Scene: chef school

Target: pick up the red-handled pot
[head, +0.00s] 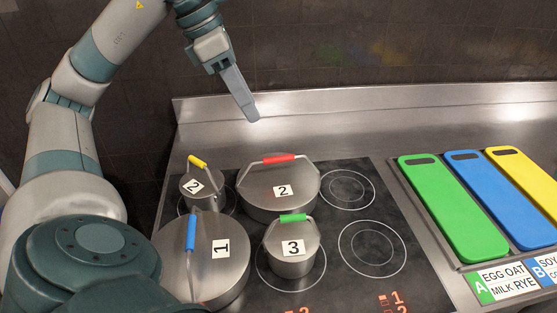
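The red-handled pot (279,192) is a wide steel pot with a red grip on its arched handle and a "2" label. It stands at the back of the black cooktop (408,290), among other pots. My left gripper (250,112) is above and behind it, a little to the left, in front of the dark tiled wall. Its fingers point down and right and are clear of the pot. They overlap from this angle, so their opening cannot be told. No object shows at the fingertips. My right gripper is not in view.
A small yellow-handled pot (207,193) stands left of the red-handled one. A blue-handled pot (218,268) and a green-handled pot (291,256) stand in front. Two burners at right are bare. Green (450,205), blue (495,195) and yellow (525,180) boards lie farther right.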

